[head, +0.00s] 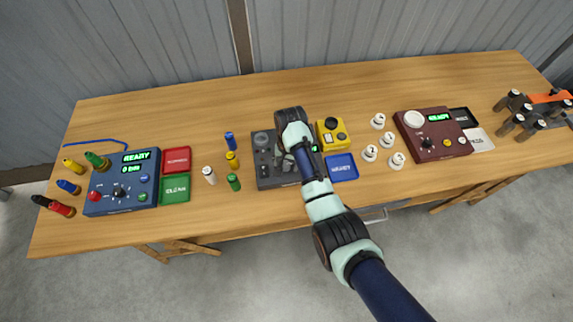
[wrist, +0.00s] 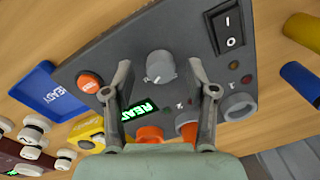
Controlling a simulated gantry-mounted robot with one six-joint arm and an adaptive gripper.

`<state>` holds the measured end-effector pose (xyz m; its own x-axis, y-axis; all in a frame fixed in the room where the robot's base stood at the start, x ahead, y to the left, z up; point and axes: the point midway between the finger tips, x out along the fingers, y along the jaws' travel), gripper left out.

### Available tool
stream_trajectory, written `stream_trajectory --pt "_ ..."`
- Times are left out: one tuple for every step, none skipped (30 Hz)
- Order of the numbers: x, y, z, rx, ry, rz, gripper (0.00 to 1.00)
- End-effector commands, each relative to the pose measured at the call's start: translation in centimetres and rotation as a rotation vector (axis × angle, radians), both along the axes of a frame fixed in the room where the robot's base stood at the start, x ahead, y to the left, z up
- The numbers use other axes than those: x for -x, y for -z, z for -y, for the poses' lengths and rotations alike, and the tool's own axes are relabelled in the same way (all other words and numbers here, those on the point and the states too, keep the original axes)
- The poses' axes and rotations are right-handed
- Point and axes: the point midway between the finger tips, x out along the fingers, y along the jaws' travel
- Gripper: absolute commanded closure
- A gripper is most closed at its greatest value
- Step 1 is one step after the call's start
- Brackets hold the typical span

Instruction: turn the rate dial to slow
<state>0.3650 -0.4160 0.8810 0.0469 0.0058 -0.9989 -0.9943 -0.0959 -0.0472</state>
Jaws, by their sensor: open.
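A grey round dial (wrist: 160,67) sits on a dark grey control panel (wrist: 118,52) in the wrist view. I take it for the rate dial, but no slow marking is readable and its setting is unclear. My gripper (wrist: 159,65) is open, with one fingertip on each side of the dial in the picture. I cannot tell whether the fingers touch it. The panel also shows in the head view (head: 267,183), where my arm covers its middle and hides the dial.
On the panel are an orange button (wrist: 90,82), a black rocker switch (wrist: 227,28), a green READY display (wrist: 140,108) and a grey ring (wrist: 239,107). A blue tray (head: 342,166) lies beside it. A blue box (head: 125,207) and a maroon box (head: 440,151) stand farther off.

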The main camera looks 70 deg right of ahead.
Motion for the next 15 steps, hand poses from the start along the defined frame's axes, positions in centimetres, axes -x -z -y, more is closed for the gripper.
stream_trajectory --pt "-0.03 0.57 -0.01 0.000 0.000 0.000 0.43" --pt "-0.03 0.72 -0.01 0.000 -0.001 0.000 0.43" --pt "-0.05 0.86 -0.02 0.000 -0.001 0.000 0.43" --pt "-0.05 0.92 -0.02 0.000 -0.001 0.000 0.43" --pt "-0.06 0.94 -0.02 0.001 -0.001 0.000 0.43" --pt "-0.06 0.94 -0.01 0.001 -0.001 0.000 0.43" --pt "-0.06 0.92 -0.01 0.001 -0.001 0.001 0.43" --pt "-0.07 0.91 -0.01 0.001 -0.001 0.001 0.43" --pt "-0.06 0.90 -0.01 0.001 -0.001 0.001 0.43" --pt "-0.06 0.90 -0.01 0.001 -0.001 0.001 0.43" --pt "-0.06 0.89 -0.01 0.001 -0.001 0.001 0.46" --pt "-0.07 0.89 -0.01 0.001 -0.001 0.001 0.53" --pt "-0.07 0.88 -0.01 0.001 -0.001 0.001 0.58" --pt "-0.07 0.88 -0.01 0.001 -0.001 0.001 0.63" --pt "-0.07 0.88 -0.01 0.001 -0.001 0.001 0.70"
